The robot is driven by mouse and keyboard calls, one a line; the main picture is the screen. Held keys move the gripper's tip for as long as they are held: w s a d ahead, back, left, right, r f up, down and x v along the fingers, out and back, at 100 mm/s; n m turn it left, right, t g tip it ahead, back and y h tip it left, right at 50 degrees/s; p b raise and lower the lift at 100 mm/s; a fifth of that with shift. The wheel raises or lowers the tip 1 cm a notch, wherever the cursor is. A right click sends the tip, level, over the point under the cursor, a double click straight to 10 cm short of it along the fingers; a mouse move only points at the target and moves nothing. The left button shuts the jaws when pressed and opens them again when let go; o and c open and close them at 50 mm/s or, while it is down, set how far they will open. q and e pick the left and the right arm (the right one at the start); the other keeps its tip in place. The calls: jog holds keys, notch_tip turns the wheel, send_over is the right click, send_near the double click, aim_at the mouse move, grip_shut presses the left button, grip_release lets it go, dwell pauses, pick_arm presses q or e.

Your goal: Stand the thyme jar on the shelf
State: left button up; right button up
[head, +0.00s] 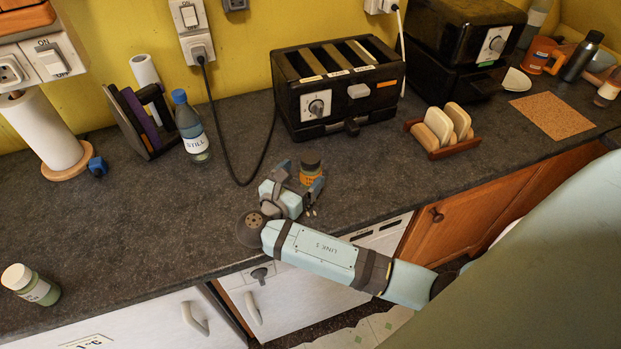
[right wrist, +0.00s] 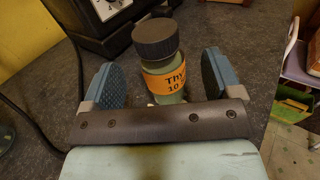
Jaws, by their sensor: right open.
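The thyme jar (head: 311,173) stands upright on the dark worktop (head: 370,185) in front of the toaster. My right gripper (head: 299,179) is open around the jar, one blue pad on each side. In the right wrist view, gaps show between the jar and both pads of my right gripper (right wrist: 162,80). My left gripper is not in view. I cannot make out a shelf in these frames.
A black toaster (head: 338,88) stands close behind the jar, its cable running left. A water bottle (head: 191,130) and a dark rack (head: 140,122) stand back left. A toast rack (head: 440,143) is to the right. A green-white jar (head: 36,288) stands front left. The left worktop is mostly clear.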

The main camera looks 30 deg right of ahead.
jog(key=x, duration=0.4)
jog(key=shift+w+d, duration=0.1)
jog(key=c, duration=1.4)
jog(key=shift+r, duration=0.1)
